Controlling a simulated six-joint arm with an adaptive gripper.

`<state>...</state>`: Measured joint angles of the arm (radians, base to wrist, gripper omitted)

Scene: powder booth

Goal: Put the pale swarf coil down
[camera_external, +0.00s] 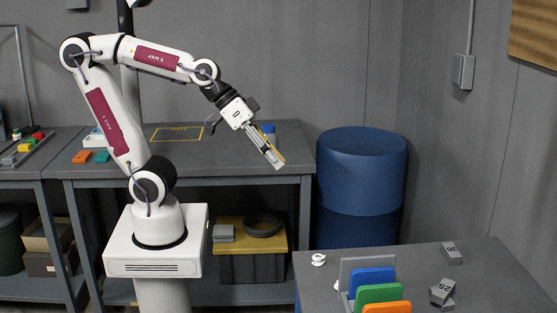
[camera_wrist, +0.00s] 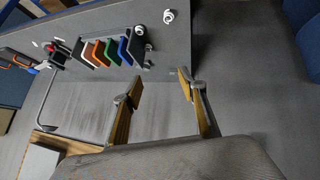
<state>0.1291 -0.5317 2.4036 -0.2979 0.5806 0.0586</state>
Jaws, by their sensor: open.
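The pale swarf coil (camera_external: 318,259) is a small white curl lying on the grey table (camera_external: 480,285) at front right, near its far left corner. It also shows at the top of the wrist view (camera_wrist: 168,16), close to the table edge. My gripper (camera_external: 277,163) is raised in the air, above and to the left of the coil, pointing down and right. In the wrist view its two fingers (camera_wrist: 158,86) are spread with nothing between them. The coil is well clear of the fingertips.
A grey rack with blue, green and orange plates (camera_external: 375,291) stands near the coil. Grey numbered blocks (camera_external: 442,291) lie further right. A blue drum (camera_external: 361,185) stands behind. A rear bench (camera_external: 225,157) lies beneath my arm. Bare table top lies between rack and blocks.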

